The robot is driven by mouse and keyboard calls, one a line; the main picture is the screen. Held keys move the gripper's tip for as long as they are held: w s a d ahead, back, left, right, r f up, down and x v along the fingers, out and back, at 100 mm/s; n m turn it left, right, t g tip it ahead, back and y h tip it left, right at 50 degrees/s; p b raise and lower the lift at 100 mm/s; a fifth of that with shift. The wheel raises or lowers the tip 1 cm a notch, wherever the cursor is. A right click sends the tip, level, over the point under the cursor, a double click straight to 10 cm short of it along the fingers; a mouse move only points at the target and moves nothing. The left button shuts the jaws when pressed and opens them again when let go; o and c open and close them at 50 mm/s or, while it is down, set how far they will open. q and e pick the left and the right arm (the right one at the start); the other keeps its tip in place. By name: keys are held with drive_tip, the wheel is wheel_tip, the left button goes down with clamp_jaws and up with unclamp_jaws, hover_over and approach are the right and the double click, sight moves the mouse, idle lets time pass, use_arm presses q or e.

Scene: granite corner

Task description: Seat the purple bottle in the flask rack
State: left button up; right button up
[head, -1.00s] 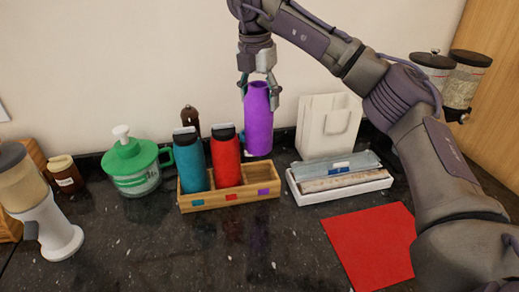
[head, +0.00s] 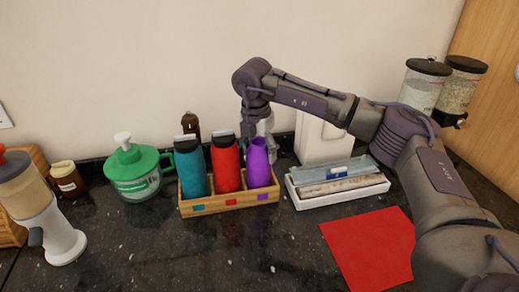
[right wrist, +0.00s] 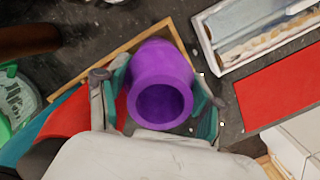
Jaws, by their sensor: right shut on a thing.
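The purple bottle (head: 259,165) stands upright in the right compartment of the wooden flask rack (head: 232,202), above the purple tag. A teal bottle (head: 191,170) and a red bottle (head: 226,166) fill the other two compartments. My right gripper (head: 264,138) reaches down at the purple bottle from behind. In the right wrist view the purple bottle (right wrist: 160,75) shows its open mouth, and the right gripper's fingers (right wrist: 158,100) are shut on it, one on each side. The bottle's base is hidden by the rack's front wall. My left gripper is not in view.
A white tray (head: 341,197) with wrapped boxes stands right of the rack, with a white bag (head: 318,142) behind it. A red mat (head: 370,245) lies in front of the tray. A green-lidded jug (head: 135,175) stands to the left. The counter before the rack is clear.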

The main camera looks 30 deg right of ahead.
drive_tip(key=shift+f, duration=0.1)
drive_tip(key=o, duration=1.7)
drive_tip(key=shift+c, duration=0.2)
drive_tip(key=shift+a+r, duration=0.1)
drive_tip(key=shift+r, duration=0.2)
wheel_tip(320, 180, up, 12)
drive_tip(key=a+b, duration=0.1)
drive_tip(key=shift+s+f+b, duration=0.15)
drive_tip(key=shift+s+b, duration=0.25)
drive_tip(key=shift+a, duration=0.1)
